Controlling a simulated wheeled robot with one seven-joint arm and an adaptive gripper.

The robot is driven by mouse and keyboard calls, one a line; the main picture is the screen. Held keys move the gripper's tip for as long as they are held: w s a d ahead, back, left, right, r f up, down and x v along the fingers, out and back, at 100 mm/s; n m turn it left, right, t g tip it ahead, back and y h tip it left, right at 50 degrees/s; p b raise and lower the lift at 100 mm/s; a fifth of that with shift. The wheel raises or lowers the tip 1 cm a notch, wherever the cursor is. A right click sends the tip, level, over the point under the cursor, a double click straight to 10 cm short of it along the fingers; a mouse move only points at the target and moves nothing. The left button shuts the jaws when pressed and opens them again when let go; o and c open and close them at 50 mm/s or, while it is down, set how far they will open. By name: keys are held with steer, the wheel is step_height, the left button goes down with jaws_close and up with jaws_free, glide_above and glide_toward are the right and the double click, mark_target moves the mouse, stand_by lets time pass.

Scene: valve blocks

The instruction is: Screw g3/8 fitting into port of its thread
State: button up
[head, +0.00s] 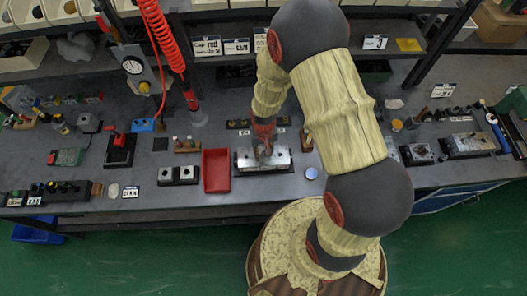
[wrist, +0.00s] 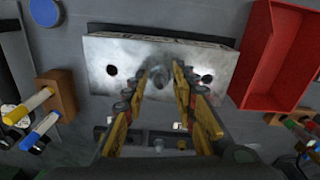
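The metal valve block (wrist: 115,48) lies below my gripper in the wrist view, with a dark round port on the left and another on the right. A grey round fitting (wrist: 159,77) is at the middle of the block, between my fingertips. My gripper (wrist: 161,80) points down at the block, with one finger close on each side of the fitting. I cannot tell whether the fingers touch it or how deep it sits. In the head view the block (head: 248,163) lies on the bench under my gripper (head: 264,150), and the fitting is not clear.
A red tray (head: 216,170) stands just left of the block and also shows at the wrist view's right (wrist: 272,62). A wooden rack (wrist: 57,95) with coloured-handled pieces is on the other side. A two-port block (head: 178,174) lies left of the tray. A blue-topped round piece (head: 311,173) is nearby.

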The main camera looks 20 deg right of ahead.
steer(key=shift+n, duration=0.8)
steer(key=shift+c, duration=1.3)
steer(key=c, duration=0.4)
jaws_close()
steer(key=m, duration=0.5)
steer(key=shift+m, duration=0.3)
steer(key=m, duration=1.1)
steer(key=shift+w, duration=0.1)
steer(key=m, duration=0.5)
